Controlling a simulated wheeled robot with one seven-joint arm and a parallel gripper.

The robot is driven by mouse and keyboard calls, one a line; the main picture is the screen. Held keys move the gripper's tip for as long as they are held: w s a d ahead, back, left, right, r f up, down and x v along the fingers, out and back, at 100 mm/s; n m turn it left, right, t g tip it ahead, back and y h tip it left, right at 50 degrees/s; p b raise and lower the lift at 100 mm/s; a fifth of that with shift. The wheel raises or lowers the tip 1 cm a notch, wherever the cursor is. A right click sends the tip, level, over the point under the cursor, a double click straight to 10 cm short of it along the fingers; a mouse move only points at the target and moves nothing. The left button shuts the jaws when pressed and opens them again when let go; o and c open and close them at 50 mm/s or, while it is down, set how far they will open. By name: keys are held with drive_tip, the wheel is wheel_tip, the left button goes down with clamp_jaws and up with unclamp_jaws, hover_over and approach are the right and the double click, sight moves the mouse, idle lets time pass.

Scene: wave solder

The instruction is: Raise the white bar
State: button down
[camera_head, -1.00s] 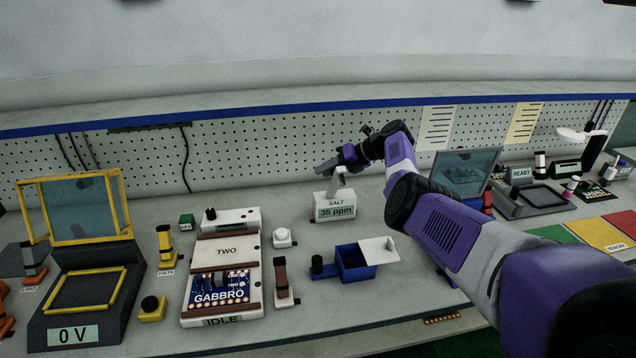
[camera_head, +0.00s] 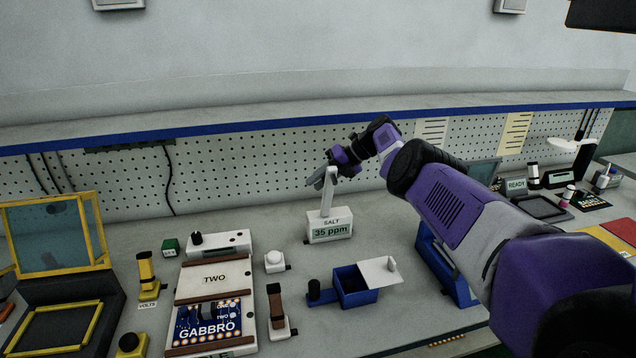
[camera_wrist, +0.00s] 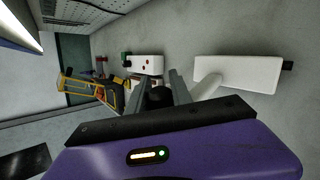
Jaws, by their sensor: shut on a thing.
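The white bar (camera_head: 327,193) stands nearly upright out of the white SALT meter (camera_head: 330,232), which reads 35 ppm. My gripper (camera_head: 320,180) is at the bar's upper end and shut on it. In the wrist view the white bar (camera_wrist: 207,87) runs from the SALT meter (camera_wrist: 240,72) in behind the right finger of my gripper (camera_wrist: 158,88). The exact contact is hidden there. A dark round shape shows between the fingers.
A blue box with a white lid (camera_head: 357,287) stands in front of the SALT meter. A white button (camera_head: 275,260) and the GABBRO board (camera_head: 208,322) are at left. A blue frame (camera_head: 447,265) stands at right. The pegboard (camera_head: 260,155) is behind.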

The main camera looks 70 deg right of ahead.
drive_tip(key=shift+w, duration=0.15)
drive_tip(key=c, duration=1.1)
unclamp_jaws()
drive_tip(key=shift+c, duration=0.2)
drive_tip(key=p+v, duration=0.1)
drive_tip(key=v, duration=0.7)
drive_tip(key=shift+p, duration=0.4)
drive_tip(key=shift+d+f, duration=0.1)
